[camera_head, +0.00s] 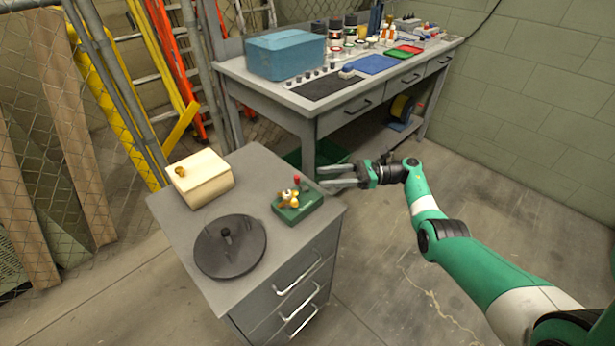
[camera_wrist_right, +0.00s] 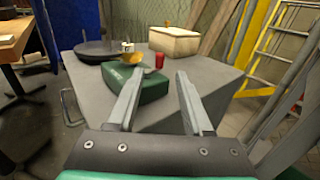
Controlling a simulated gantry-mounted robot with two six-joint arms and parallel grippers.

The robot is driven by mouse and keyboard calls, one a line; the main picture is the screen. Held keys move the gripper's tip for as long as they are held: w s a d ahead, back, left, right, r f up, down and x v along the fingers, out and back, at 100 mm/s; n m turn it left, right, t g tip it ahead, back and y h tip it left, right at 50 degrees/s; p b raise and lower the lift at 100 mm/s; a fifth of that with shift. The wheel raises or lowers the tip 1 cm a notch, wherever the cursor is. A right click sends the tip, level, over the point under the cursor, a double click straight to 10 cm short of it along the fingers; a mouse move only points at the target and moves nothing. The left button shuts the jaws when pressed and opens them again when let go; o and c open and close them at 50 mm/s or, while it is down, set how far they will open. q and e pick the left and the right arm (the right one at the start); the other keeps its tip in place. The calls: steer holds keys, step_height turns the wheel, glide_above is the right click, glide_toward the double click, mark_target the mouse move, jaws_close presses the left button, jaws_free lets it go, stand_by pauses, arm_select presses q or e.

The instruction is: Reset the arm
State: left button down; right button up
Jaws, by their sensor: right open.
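My right arm, green and white, comes in from the lower right in the head view. Its gripper (camera_head: 340,176) points left, just off the right edge of the grey drawer cabinet (camera_head: 262,160). In the right wrist view the two fingers (camera_wrist_right: 158,100) are spread apart with nothing between them. Beyond them lies a green block (camera_head: 298,207) with a yellow part and a red knob on it; it also shows in the right wrist view (camera_wrist_right: 155,85). The gripper appears apart from the block. My left gripper is not in view.
On the cabinet stand a cream box (camera_head: 203,178) and a dark round disc (camera_head: 230,247) with a knob. A workbench (camera_head: 335,108) at the back holds a blue box (camera_head: 286,54), bottles and trays. A wire fence and ladders stand left. The floor right of the cabinet is clear.

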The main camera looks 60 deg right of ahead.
steer(key=v, duration=0.3)
stand_by(0.5)
